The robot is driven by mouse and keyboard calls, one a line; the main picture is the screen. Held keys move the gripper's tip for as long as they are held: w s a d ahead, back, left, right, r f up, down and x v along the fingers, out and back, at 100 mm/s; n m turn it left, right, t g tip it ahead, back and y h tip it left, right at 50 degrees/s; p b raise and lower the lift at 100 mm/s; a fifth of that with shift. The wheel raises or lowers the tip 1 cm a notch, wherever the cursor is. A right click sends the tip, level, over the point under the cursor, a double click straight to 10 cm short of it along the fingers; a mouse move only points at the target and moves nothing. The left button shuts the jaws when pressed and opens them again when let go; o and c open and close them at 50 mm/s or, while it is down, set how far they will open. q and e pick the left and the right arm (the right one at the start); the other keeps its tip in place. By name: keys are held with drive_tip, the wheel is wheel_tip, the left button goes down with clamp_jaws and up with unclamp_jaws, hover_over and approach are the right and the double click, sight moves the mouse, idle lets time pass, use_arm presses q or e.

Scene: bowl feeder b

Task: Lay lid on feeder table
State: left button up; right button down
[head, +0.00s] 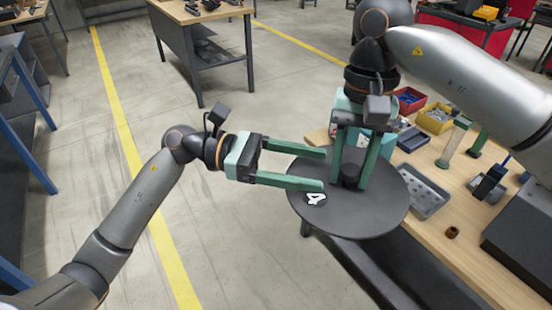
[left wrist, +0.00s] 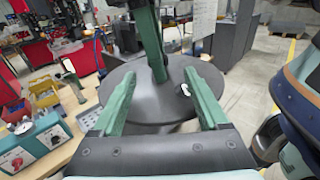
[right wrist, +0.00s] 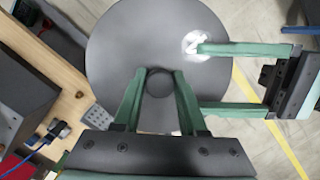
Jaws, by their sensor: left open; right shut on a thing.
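The lid (head: 375,213) is a large round dark disc with a short black knob (head: 350,175) at its middle and a white "4" mark near its left edge. My right gripper (head: 349,180) comes from above and is shut on the knob, seen closely in the right wrist view (right wrist: 159,84). My left gripper (head: 325,170) is open and empty. Its fingertips overlap the lid's left part in the head view, beside the "4" mark; I cannot tell whether they touch it. The wooden table (head: 455,235) lies right of the lid. What is under the lid is hidden.
The table carries a grey tray (head: 426,192), a yellow bin (head: 436,117), a red bin (head: 409,100), a small brown ring (head: 452,232) and a dark box (head: 525,245). Open floor lies left of the lid. A workbench (head: 205,40) stands at the back.

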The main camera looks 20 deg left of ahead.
sight(340, 174)
use_arm(q)
drive_tip(key=d, duration=0.4)
drive_tip(key=shift+w+d+f, duration=0.1)
drive_tip(key=shift+w+d, duration=0.1)
drive_tip(key=shift+d, duration=0.2)
drive_tip(key=c, duration=0.7)
drive_tip(key=shift+s, duration=0.1)
clamp_jaws()
use_arm(e)
drive_tip(key=shift+w, duration=0.1)
drive_tip(key=c, duration=0.8)
unclamp_jaws()
drive_tip(key=shift+c, duration=0.2)
drive_tip(key=o, duration=0.5)
drive_tip(key=shift+c, duration=0.2)
